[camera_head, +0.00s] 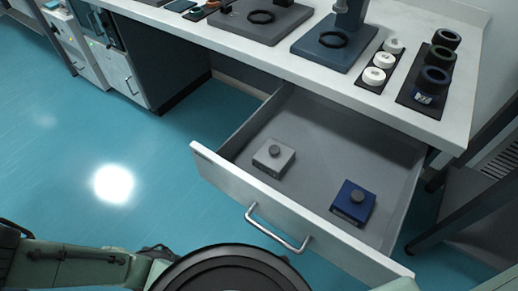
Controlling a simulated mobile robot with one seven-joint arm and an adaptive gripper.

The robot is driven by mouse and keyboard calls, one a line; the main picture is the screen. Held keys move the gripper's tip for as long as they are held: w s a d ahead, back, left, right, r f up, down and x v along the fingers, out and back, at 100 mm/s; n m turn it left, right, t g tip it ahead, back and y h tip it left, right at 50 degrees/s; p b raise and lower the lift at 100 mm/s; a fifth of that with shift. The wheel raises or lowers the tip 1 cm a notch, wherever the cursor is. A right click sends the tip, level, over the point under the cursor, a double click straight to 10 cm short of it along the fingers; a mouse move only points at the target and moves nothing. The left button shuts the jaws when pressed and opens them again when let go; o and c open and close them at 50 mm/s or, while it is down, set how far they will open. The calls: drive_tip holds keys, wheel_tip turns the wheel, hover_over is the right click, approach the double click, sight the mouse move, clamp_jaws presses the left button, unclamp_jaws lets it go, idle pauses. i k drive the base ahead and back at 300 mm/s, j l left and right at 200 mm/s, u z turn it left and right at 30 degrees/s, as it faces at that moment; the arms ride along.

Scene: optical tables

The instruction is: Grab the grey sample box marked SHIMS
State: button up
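A light grey box (273,157) with a dark round knob on top sits inside the open drawer (318,125), towards its left front. It has a small dark patch on its front side, but I cannot read any marking. A dark blue box (353,203) with a similar knob and a pale label sits in the same drawer, to the right and nearer the front. The two boxes are apart. My gripper is not in view; only parts of my own body show along the bottom edge.
The drawer is pulled out from under a white-topped table (415,118), its handle (278,230) facing me. On the tabletop stand white round pieces (384,60), black rings (435,78) and dark stands. A dark frame (470,205) stands at right. Floor at left is clear.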

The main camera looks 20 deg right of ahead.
sight(264, 169)
drive_tip(key=k+j, duration=0.15)
drive_tip(key=k, duration=0.45)
drive_tip(key=k+j, duration=0.1)
drive_tip(key=k, duration=0.55)
